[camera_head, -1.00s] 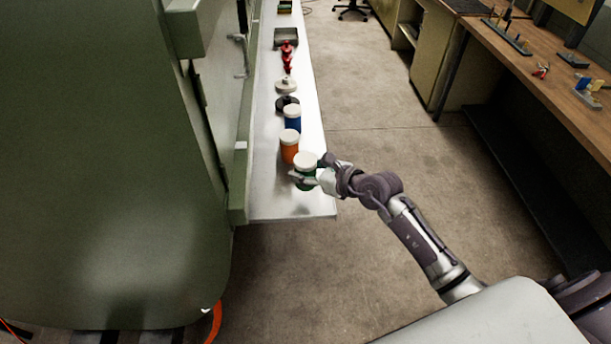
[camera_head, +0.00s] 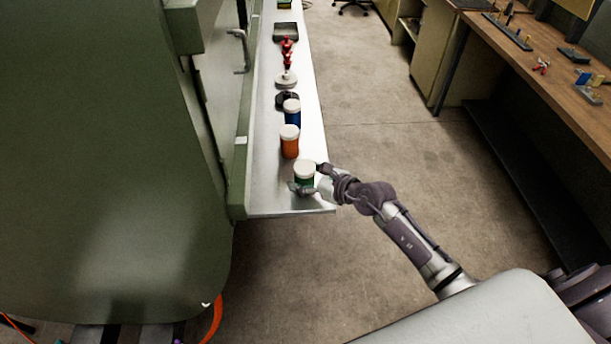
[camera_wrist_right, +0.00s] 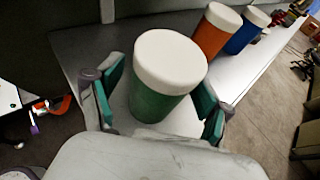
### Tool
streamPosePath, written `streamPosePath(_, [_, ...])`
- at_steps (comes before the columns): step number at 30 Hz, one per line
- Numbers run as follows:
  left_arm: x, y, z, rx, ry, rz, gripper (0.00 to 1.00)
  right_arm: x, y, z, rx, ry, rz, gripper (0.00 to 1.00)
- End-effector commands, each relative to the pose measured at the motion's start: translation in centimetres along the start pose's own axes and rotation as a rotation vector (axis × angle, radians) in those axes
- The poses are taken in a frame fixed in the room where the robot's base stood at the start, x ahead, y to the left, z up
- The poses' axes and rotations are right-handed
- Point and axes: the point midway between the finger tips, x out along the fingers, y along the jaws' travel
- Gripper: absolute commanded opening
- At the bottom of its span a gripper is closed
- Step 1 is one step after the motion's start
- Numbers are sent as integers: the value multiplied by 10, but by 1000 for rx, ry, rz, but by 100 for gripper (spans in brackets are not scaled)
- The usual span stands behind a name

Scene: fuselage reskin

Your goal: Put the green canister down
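The green canister (camera_head: 304,180) with a white lid stands upright on the near end of the long light shelf (camera_head: 265,196). In the right wrist view the canister (camera_wrist_right: 157,104) is between the two green-padded fingers. A gap shows between the canister and each pad. My right gripper (camera_head: 310,178) is open around the canister, low over the shelf. The lower part of the canister is partly hidden by a finger in the head view. My left gripper is not in view.
An orange canister (camera_head: 289,147) and a blue canister (camera_head: 292,116) stand in line behind the green one. Beyond them are dark and pale round parts, red parts and a tray (camera_head: 286,32). A green fuselage panel (camera_head: 100,170) borders the shelf on the left.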

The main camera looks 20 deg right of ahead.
Motion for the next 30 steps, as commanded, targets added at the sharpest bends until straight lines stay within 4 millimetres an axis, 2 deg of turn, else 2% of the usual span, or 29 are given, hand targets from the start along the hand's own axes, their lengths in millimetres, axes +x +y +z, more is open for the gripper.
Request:
streamPosePath(8, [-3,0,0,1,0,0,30,-2,0,4,0,0,0,79])
streamPosePath(11, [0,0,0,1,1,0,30,-11,-1,1,-2,1,-1,79])
streamPosePath(24, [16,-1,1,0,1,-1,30,-99,0,0,-2,3,0,79])
streamPosePath(30, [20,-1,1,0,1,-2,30,-119,0,2,-1,1,0,79])
